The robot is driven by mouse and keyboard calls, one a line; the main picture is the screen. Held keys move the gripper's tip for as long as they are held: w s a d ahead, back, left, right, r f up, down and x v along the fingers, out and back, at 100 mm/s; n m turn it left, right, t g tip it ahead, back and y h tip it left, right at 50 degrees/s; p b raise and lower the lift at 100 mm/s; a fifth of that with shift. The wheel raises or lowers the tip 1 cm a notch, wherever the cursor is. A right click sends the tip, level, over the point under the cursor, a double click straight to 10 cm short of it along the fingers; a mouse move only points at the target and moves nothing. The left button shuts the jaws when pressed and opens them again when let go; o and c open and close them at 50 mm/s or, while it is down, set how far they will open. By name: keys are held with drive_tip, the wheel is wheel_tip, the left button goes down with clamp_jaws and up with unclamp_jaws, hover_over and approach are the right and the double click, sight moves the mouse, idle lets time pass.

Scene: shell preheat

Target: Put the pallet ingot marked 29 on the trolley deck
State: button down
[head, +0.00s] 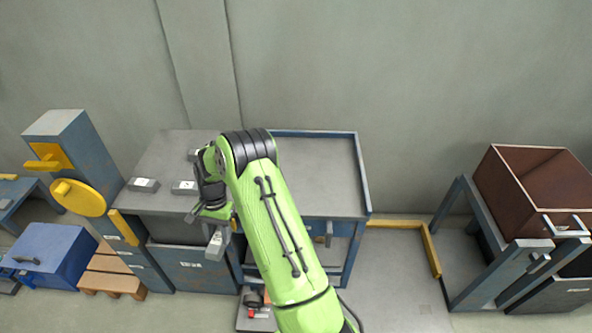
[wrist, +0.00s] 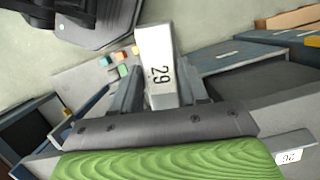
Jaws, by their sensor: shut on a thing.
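The ingot marked 29 (wrist: 158,65) is a pale grey bar between my gripper's two fingers in the wrist view, its number facing the camera. In the head view the ingot (head: 216,243) hangs below my gripper (head: 212,216), in front of the workbench's front edge. My gripper is shut on it. I cannot clearly identify the trolley deck. A low grey surface (head: 243,322) with a red item shows at the bottom of the head view, partly hidden by my arm. A grey surface with small coloured blocks (wrist: 122,70) shows beyond the ingot in the wrist view.
The workbench (head: 300,170) bears several grey ingots (head: 144,185) at its left; its right side is bare. Another marked ingot (wrist: 289,157) shows in the wrist view. A yellow disc (head: 78,197) and blue chest (head: 45,250) stand left, a brown box (head: 520,190) right.

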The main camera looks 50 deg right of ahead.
drive_tip(key=s+d+r+m+t+h, duration=0.1)
drive_tip(key=d+r+m, duration=0.2)
drive_tip(key=d+m, duration=0.7)
drive_tip(key=s+d+r+m+t+h, duration=0.1)
drive_tip(key=d+r+m+t+h, duration=0.15)
drive_tip(key=d+m, duration=0.75)
drive_tip(key=s+d+r+m+t+h, duration=0.1)
drive_tip(key=s+d+r+m, duration=0.15)
drive_tip(key=d+m, duration=0.75)
drive_tip(key=b+x, duration=0.1)
drive_tip(key=x, duration=0.2)
drive_tip(key=s+a+b+x, duration=0.1)
drive_tip(key=x, duration=0.2)
drive_tip(key=b+x, duration=0.1)
drive_tip(key=x, duration=0.2)
drive_tip(key=shift+s+a+f, duration=0.1)
drive_tip(key=shift+s+f, duration=0.05)
drive_tip(key=shift+f, duration=0.2)
drive_tip(key=c, duration=0.6)
unclamp_jaws()
